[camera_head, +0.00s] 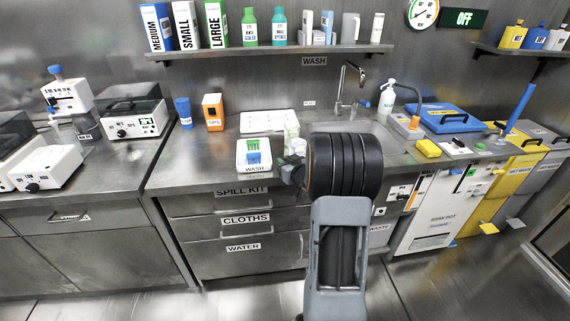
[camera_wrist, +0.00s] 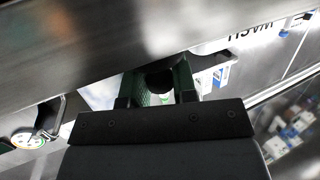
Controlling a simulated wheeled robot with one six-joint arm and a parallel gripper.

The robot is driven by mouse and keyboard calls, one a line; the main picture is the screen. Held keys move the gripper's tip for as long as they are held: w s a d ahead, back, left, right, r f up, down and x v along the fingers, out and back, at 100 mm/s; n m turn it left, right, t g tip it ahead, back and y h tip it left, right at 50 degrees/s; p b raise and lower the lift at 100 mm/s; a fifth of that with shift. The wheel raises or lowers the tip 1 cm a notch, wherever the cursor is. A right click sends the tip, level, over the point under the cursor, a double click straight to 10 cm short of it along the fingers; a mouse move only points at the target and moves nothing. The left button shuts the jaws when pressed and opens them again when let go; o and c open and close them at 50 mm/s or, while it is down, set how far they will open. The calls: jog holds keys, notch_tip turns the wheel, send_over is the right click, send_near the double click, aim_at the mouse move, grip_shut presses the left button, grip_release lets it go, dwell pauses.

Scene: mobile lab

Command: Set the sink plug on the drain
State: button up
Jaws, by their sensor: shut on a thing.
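My gripper (camera_head: 290,168) is in front of the counter, just right of the small white WASH tray. In the wrist view my gripper (camera_wrist: 158,88) has its green-sided fingers shut on a dark round thing, which looks like the sink plug (camera_wrist: 158,77). The plug cannot be made out in the head view. The sink (camera_head: 350,127) is set in the counter, behind and to the right of my gripper. The drain is not visible; my arm hides the front part of the basin.
The WASH tray (camera_head: 254,168) holds green and blue items. A white rack (camera_head: 268,121) and a clear container (camera_head: 291,132) stand behind it. A faucet (camera_head: 342,88) rises behind the sink. A soap bottle (camera_head: 388,97) and yellow sponge (camera_head: 428,148) are to the right.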

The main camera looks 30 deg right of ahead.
jog(key=shift+f, duration=0.15)
jog(key=o, duration=0.6)
jog(key=shift+o, duration=0.2)
